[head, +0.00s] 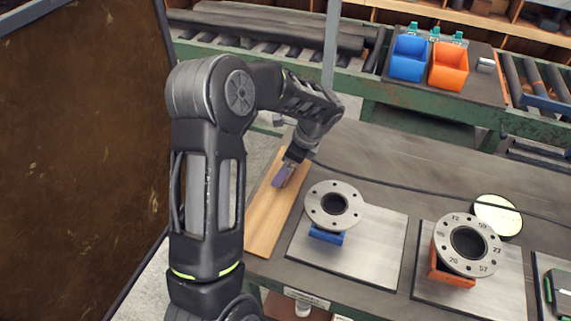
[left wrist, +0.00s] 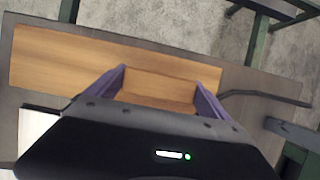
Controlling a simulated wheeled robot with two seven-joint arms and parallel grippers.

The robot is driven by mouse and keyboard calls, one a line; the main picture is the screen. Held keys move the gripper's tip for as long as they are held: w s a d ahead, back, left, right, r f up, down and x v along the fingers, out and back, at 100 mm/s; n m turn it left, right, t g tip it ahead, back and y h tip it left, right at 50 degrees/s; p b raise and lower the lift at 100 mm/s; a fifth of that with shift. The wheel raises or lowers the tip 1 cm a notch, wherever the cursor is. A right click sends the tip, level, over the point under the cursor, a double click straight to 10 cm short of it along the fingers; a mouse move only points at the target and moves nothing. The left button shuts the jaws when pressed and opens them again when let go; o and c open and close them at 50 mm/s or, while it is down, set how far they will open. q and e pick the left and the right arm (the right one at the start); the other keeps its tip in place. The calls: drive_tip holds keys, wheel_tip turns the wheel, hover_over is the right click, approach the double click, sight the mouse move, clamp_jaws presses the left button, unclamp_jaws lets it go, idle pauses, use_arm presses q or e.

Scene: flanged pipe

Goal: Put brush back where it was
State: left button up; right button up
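I cannot make out a brush in either view. A plain wooden board (head: 268,215) lies at the left end of the grey table. My left gripper (head: 284,174) points down over the far part of this board. In the left wrist view its two purple fingers (left wrist: 160,84) are spread apart. The height of the fingertips over the board is hard to judge. My left arm hides part of the board's near left side. My right gripper is in neither view.
Right of the board, a flange on a blue support (head: 327,236) and one on an orange support (head: 452,277) stand on metal plates. A black cable (head: 400,187) crosses the table. A blue bin (head: 408,60) and an orange bin (head: 448,68) stand behind. A brown panel (head: 80,150) is left.

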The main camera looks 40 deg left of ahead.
use_arm(q)
drive_tip(key=shift+o, duration=0.9)
drive_tip(key=shift+r, duration=0.2)
drive_tip(key=b+v, duration=0.1)
drive_tip(key=v, duration=1.1)
